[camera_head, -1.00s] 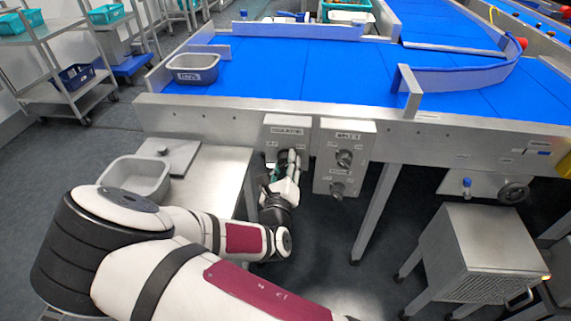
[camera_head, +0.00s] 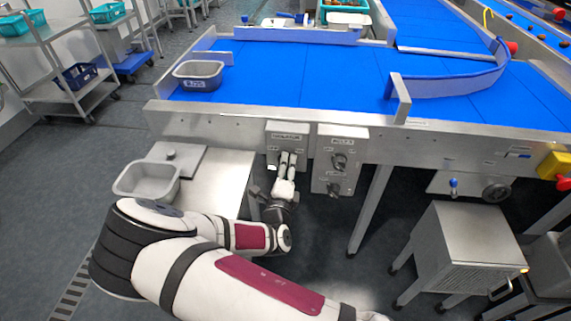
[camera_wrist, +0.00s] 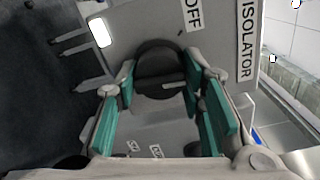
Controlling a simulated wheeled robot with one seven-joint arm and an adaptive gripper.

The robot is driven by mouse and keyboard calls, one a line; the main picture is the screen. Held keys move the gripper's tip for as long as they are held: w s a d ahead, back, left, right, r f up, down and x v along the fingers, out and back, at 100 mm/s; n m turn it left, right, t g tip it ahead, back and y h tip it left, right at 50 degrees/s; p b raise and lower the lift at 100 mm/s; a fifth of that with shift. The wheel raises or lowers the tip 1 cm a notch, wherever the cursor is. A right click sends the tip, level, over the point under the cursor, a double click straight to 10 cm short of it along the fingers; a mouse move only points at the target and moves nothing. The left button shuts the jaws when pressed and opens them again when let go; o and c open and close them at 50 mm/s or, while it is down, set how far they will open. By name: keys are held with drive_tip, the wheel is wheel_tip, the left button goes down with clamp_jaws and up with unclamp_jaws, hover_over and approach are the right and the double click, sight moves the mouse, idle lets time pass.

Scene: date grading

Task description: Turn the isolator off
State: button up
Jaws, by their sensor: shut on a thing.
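The isolator box (camera_head: 287,132) is a grey box on the conveyor's front side, under a label reading ISOLATOR. Its round black switch knob (camera_wrist: 158,55) shows in the wrist view, with an OFF label (camera_wrist: 193,14) near it. My gripper (camera_head: 287,157) reaches the box front from below. In the wrist view my gripper (camera_wrist: 162,80) has its teal-padded fingers on either side of the knob, shut on it. The knob's grip part is partly hidden by the fingers, so I cannot tell which mark it points at.
A second grey box (camera_head: 340,145) with two dark knobs sits just right of the isolator. A steel side table (camera_head: 215,180) with a grey tub (camera_head: 148,182) stands left. A steel cabinet (camera_head: 462,250) stands right. The blue conveyor (camera_head: 290,75) runs above.

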drive_tip(key=n+p, duration=0.1)
drive_tip(key=n, duration=0.4)
drive_tip(key=shift+a+r+n+p, duration=0.1)
drive_tip(key=shift+n+p, duration=0.25)
drive_tip(key=shift+n, duration=0.05)
drive_tip(key=shift+n+p, duration=0.3)
drive_tip(key=shift+n, duration=1.8)
drive_tip(key=o, duration=1.1)
drive_tip(key=shift+o, duration=0.2)
drive_tip(key=s, duration=1.2)
drive_tip(key=shift+a, duration=0.15)
